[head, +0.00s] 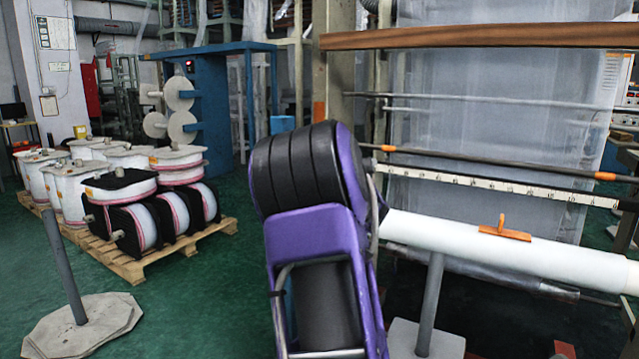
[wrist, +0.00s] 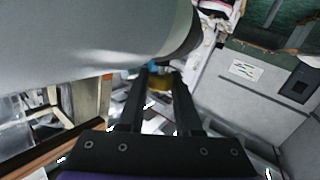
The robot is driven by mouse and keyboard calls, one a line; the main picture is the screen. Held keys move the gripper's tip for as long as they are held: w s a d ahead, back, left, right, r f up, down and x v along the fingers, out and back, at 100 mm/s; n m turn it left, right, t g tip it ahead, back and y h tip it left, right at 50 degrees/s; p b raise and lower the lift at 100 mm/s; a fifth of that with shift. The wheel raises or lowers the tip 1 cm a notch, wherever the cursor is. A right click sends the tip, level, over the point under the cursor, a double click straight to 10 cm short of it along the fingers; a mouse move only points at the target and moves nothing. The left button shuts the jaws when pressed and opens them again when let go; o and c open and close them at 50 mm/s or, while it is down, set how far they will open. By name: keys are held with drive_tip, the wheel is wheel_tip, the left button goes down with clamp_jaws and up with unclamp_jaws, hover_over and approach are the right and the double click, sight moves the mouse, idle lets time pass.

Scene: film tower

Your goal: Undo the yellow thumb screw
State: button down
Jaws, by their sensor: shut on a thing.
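My gripper (wrist: 161,74) shows in the wrist view, its two black fingers reaching up toward the middle of the picture. A small yellow piece, the yellow thumb screw (wrist: 159,84), sits between the fingertips, and the fingers are shut on it. A bit of blue lies just beyond it. How far the screw is turned cannot be made out. In the head view my purple and black arm fills the middle and hides my gripper and the screw.
A large pale grey roll (wrist: 90,30) hangs close over the fingers in the wrist view. In the head view a white roll (head: 460,240) carries an orange-handled tool (head: 505,231). A pallet (head: 135,266) of spools stands left, near a post on a concrete foot (head: 85,325). Green floor is clear between.

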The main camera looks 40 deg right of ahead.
drive_tip(key=shift+f+n+y, duration=0.3)
drive_tip(key=c, duration=0.6)
unclamp_jaws()
drive_tip(key=shift+o, duration=0.2)
drive_tip(key=shift+r, duration=0.15)
drive_tip(key=shift+s+r, duration=0.1)
drive_tip(key=shift+s, duration=0.35)
drive_tip(key=s+a, duration=0.1)
drive_tip(key=s, duration=0.7)
drive_tip(key=s+a+r, duration=0.1)
drive_tip(key=s, duration=0.7)
drive_tip(key=shift+a+r, duration=0.25)
drive_tip(key=shift+a, duration=0.05)
